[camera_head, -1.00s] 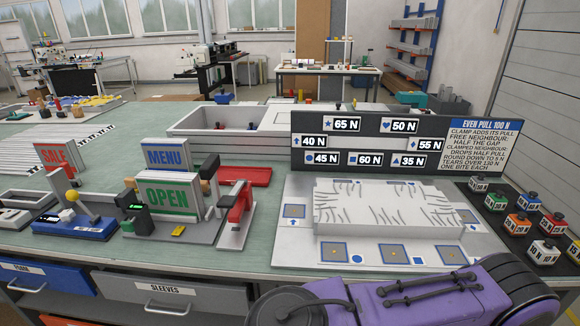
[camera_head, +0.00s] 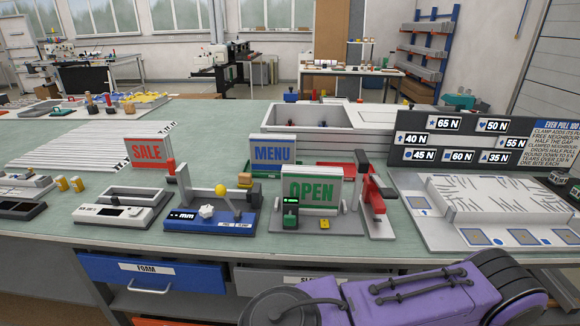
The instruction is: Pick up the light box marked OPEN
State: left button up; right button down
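The light box marked OPEN (camera_head: 312,191) stands upright in the middle of the view, with green on its face and a pale frame. It sits on a grey base near the front of the green bench. A small dark device with a green display (camera_head: 290,212) stands in front of its lower left corner. A red and grey clamp-like fixture (camera_head: 373,195) stands close to its right. The MENU light box (camera_head: 272,152) is behind it to the left, and the SALE sign (camera_head: 148,151) is farther left. Neither of my grippers shows; a purple arm link of mine crosses the lower right.
A blue-based gauge marked mm (camera_head: 185,217) with a yellow ball is left of the OPEN box. A pale open tray (camera_head: 315,117) lies behind. A dark board of N values (camera_head: 455,140) stands right, above a pale platform (camera_head: 430,225).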

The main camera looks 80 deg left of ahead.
aim_at(317, 187)
jog(key=u, duration=1.6)
